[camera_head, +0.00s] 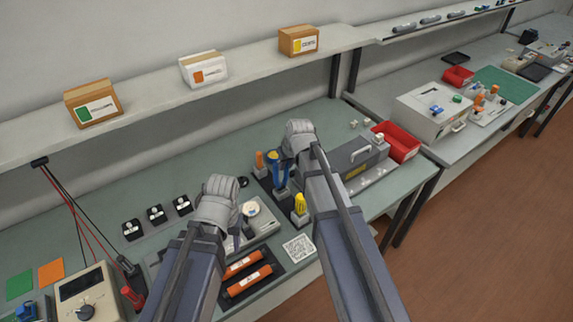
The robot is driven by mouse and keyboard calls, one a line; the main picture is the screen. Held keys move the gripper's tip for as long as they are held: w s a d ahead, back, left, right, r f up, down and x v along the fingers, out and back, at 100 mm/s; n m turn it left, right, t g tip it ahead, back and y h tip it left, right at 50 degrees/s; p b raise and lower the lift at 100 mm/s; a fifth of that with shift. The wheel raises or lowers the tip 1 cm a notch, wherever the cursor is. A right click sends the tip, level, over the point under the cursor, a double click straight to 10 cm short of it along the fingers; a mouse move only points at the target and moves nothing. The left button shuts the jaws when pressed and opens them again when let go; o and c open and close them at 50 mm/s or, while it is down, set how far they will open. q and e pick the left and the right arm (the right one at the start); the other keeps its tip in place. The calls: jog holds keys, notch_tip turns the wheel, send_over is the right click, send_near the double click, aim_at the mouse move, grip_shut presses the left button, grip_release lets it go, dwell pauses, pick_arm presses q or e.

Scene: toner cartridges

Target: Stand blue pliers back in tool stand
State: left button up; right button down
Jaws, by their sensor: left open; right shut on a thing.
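The blue pliers (275,163) are upright at the tool stand (287,207), just left of my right gripper's fingers. My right gripper (290,153) is shut on the blue pliers; the grip itself is partly hidden by the hand. The lower end of the pliers is over or in a grey holder of the stand, and I cannot tell how deep it sits. My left gripper (226,222) is open, over the bench left of the stand.
A grey case (350,160) and a red bin (398,145) stand right of the tool stand. A grey tray (265,228) and orange cartridges (247,279) lie near my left arm. Several small black parts sit further left. A shelf with boxes (203,70) runs above the bench.

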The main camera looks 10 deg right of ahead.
jog(key=shift+f, duration=0.2)
jog(key=c, duration=0.7)
grip_release()
jog(key=p+v, duration=0.7)
jog(key=v, duration=0.1)
jog(key=shift+w, duration=0.1)
